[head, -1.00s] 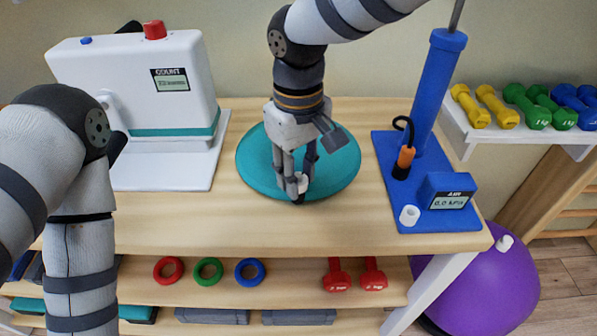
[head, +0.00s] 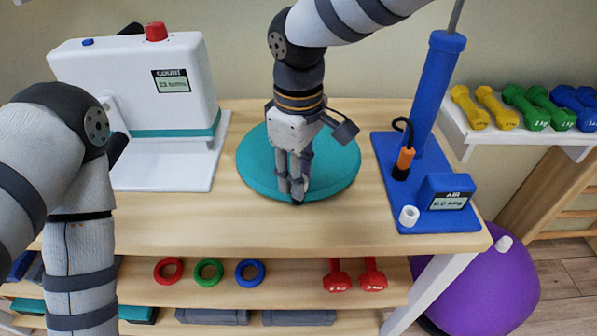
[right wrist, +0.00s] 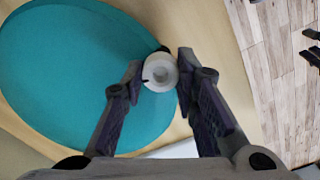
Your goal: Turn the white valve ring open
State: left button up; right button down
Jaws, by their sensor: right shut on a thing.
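The white valve ring (right wrist: 160,73) sits at the rim of a round teal cushion (head: 258,172), which lies flat on the wooden table. In the right wrist view the ring is between the two fingertips of my right gripper (right wrist: 158,82), with a small dark mark on its left side. A dark piece shows just beyond it. In the head view my right gripper (head: 296,196) points down at the cushion's front edge, its fingers close together, hiding the ring. The teal cushion fills the left of the right wrist view (right wrist: 75,80). My left gripper is out of view.
A white counter device (head: 135,85) with a red button stands left of the cushion. A blue pump (head: 437,90) on a blue base, with an air gauge, stands at right. Dumbbells (head: 540,105) rest on a side shelf. The table front (head: 240,230) is bare.

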jog(key=shift+s+f, duration=0.1)
jog(key=shift+f, duration=0.05)
jog(key=c, duration=1.3)
grip_release()
jog(key=shift+r, duration=0.5)
notch_tip(320, 180, up, 11)
jog(key=shift+r, duration=0.1)
